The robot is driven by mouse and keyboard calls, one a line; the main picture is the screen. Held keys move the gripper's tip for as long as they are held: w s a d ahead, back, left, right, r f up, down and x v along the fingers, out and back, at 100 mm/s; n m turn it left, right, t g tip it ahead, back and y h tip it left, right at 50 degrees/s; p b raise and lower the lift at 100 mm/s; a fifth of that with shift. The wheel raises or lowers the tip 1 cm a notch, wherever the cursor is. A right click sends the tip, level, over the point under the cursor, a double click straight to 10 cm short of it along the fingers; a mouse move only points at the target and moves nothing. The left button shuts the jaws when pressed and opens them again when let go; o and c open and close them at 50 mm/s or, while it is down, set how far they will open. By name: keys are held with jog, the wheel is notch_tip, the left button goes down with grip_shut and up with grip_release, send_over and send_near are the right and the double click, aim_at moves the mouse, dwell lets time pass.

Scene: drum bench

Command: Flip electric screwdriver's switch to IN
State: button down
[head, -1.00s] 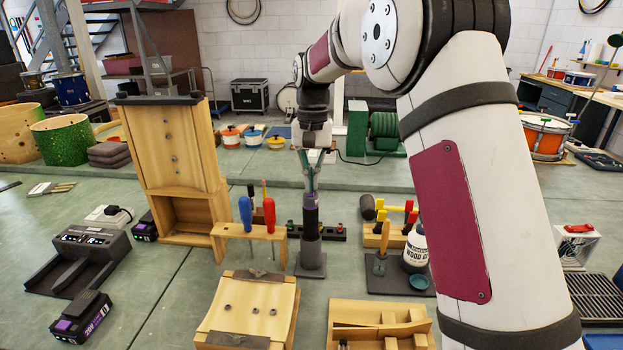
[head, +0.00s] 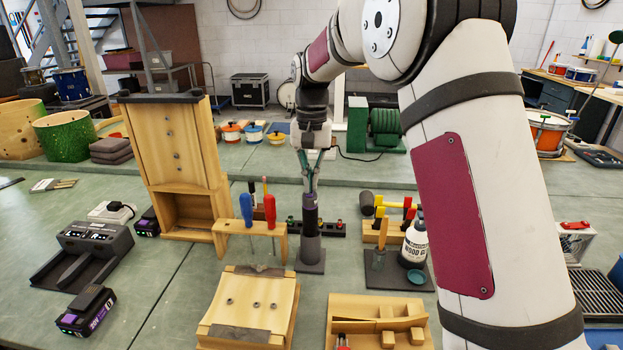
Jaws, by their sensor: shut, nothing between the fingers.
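A wooden rack (head: 248,228) with blue and red screwdrivers stands close on the left. A glue bottle (head: 414,243) and wooden mallet block (head: 385,232) stand on the right. A wooden block (head: 250,308) and wooden tray (head: 378,318) lie in front. A tall wooden cabinet (head: 178,150) stands back left.

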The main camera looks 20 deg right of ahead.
notch_tip(320, 180, up, 12)
jog(key=shift+w+d, duration=0.15)
jog(key=shift+w, duration=0.25)
dwell(0.3)
